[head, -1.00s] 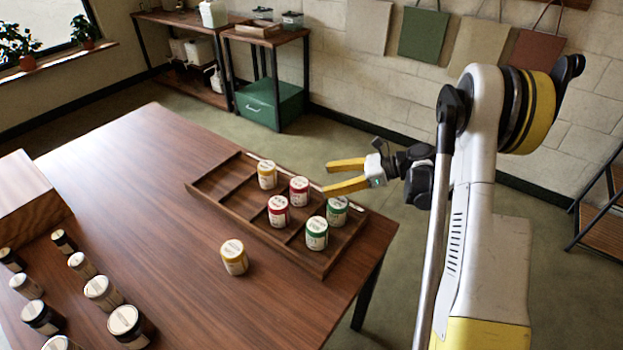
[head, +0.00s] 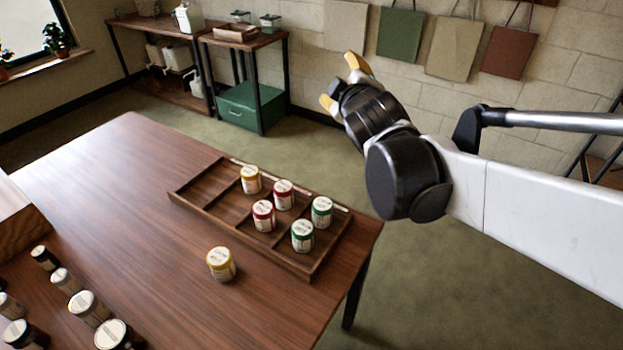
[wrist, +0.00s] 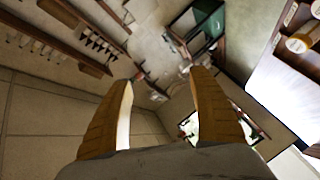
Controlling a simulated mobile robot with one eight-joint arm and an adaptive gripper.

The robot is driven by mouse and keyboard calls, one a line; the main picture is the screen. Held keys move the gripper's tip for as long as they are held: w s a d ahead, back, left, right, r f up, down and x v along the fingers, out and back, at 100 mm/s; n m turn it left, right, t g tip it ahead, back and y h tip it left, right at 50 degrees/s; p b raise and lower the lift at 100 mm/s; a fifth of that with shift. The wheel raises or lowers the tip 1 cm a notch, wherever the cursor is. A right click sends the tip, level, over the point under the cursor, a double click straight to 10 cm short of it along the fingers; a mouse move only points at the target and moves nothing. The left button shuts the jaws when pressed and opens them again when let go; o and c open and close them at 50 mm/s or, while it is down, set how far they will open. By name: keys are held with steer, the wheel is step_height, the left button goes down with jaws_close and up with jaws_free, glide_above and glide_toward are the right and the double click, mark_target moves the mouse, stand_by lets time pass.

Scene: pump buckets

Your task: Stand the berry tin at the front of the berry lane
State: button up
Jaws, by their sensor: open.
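The tins' labels are too small to read, so I cannot tell which one is the berry tin. A loose yellow-banded tin (head: 221,263) stands upright on the table in front of the wooden tray (head: 187,204). In the tray's lanes stand a yellow-banded tin (head: 250,180), two red-banded tins (head: 263,216) one behind the other, and two green-banded tins (head: 302,237) likewise. The leftmost lane is empty, as is the front of the yellow tin's lane. My gripper (head: 340,82) is open and empty, raised beyond the tray; its yellow fingers also show in the wrist view (wrist: 160,80).
Several dark jars (head: 88,307) stand at the table's lower left, near a wooden box (head: 20,235). Shelves and a green box (head: 250,106) stand by the far wall.

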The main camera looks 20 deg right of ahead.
steer(key=s+a+f+m+g+y, duration=0.2)
steer(key=s+a+f+m+g, duration=0.2)
steer(key=s+f, duration=0.4)
steer(key=s+a+f+m+g+y, duration=0.2)
steer(key=s+a+f+m+g, duration=0.2)
steer(key=s, duration=0.9)
steer(key=a+f, duration=0.3)
steer(key=f, duration=0.2)
steer(key=shift+a+m, duration=0.25)
steer(key=shift+m, duration=0.15)
